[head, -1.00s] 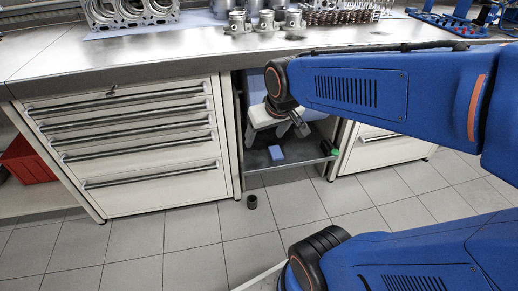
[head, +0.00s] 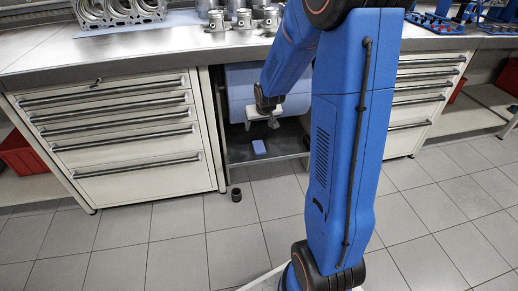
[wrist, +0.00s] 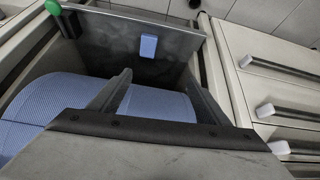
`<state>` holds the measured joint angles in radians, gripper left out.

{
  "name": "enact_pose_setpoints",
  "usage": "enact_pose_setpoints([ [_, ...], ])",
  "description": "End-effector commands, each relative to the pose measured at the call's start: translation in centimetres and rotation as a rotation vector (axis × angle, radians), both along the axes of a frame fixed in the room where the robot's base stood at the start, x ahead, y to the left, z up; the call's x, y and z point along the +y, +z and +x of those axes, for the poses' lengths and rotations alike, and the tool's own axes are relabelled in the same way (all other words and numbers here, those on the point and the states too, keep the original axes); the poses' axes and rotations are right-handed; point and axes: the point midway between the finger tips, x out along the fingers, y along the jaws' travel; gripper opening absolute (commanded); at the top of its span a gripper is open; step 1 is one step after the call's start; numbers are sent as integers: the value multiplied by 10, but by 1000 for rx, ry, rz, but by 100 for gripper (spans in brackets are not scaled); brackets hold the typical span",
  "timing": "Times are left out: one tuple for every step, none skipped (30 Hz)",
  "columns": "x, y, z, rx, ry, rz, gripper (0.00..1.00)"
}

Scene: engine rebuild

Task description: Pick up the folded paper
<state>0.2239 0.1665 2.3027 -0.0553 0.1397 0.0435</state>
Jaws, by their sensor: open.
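The folded paper, a small flat blue rectangle (head: 259,147), lies on the dark shelf (head: 240,155) inside the open bay between the drawer cabinets. It also shows in the wrist view (wrist: 148,46), beyond the fingertips. My gripper (head: 262,122) is inside the bay, above and apart from the paper. In the wrist view my gripper (wrist: 157,78) has its two fingers spread, with no object held between them.
A large blue paper roll (head: 240,90) fills the back of the bay; in the wrist view the roll (wrist: 60,105) lies beneath and beside the fingers. Drawer cabinets (head: 120,140) flank the bay under a metal workbench (head: 150,50). A dark cup (head: 236,194) stands on the floor.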

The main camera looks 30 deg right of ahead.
Motion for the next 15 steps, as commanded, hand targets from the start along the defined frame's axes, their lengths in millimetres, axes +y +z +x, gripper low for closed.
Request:
enact_pose_setpoints([
  [-8, -17, 10, 2, -9, 1, 70],
  [-12, -25, 15, 0, -12, 1, 70],
  [-18, -36, 21, -4, -17, 1, 70],
  [-22, -45, 26, -7, -22, 1, 70],
  [-26, -53, 31, -9, -26, 2, 70],
  [-32, -64, 37, -13, -31, 2, 70],
  [-35, -72, 41, -16, -35, 1, 70],
  [-39, -79, 45, -18, -38, 1, 70],
  [-43, -89, 49, -21, -42, 2, 70],
  [-46, -95, 52, -24, -45, 2, 70],
  [-49, -101, 54, -27, -48, 2, 70],
  [-52, -108, 57, -29, -52, 3, 70],
  [-55, -113, 59, -31, -55, 3, 70],
  [-56, -117, 61, -33, -56, 3, 70],
  [-58, -121, 63, -35, -58, 3, 70],
])
